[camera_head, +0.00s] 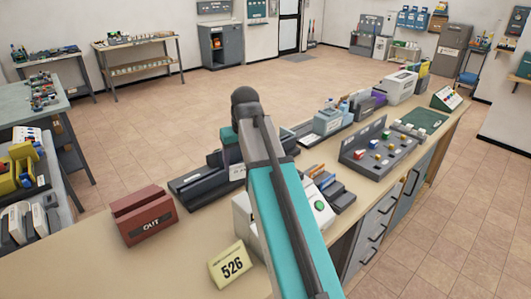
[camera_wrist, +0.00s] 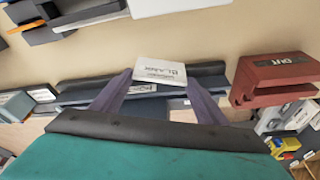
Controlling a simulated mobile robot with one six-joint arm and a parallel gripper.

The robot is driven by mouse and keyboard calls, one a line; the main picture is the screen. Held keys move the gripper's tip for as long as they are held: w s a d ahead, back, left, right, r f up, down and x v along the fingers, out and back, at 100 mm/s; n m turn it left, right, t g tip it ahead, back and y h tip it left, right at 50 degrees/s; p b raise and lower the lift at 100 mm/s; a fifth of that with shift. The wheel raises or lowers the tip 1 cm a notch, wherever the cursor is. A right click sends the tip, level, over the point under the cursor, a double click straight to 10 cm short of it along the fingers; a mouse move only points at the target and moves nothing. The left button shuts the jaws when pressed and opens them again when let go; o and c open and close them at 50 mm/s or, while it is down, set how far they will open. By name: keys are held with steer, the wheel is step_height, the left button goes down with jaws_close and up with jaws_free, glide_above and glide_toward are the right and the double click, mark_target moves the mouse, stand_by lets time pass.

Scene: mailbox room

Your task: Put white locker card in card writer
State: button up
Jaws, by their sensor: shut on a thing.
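My gripper (camera_wrist: 160,80) is shut on the white locker card (camera_wrist: 161,73), which lies between the two fingertips in the wrist view and carries upside-down lettering that seems to read "LOCKER BLANK". In the head view my arm hides most of the gripper; a white lettered piece at its left edge may be the card. A long dark grey device (camera_head: 196,186), likely the card writer, lies on the counter. In the wrist view this dark device (camera_wrist: 207,76) is behind the card. I cannot tell whether card and device touch. The slot is not clearly visible.
A red OUT holder (camera_head: 145,215) stands left of the dark device. A yellow 526 sign (camera_head: 232,265) is near the counter's front. A white device (camera_head: 243,214) is partly behind my arm. A panel with coloured buttons (camera_head: 378,150) stands to the right. Bare counter (camera_head: 95,262) shows at left.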

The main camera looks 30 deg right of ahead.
steer(key=s+a+f, duration=0.1)
steer(key=s+a, duration=0.2)
steer(key=a, duration=0.9)
steer(key=shift+a+f+n, duration=0.2)
steer(key=shift+a+n, duration=0.2)
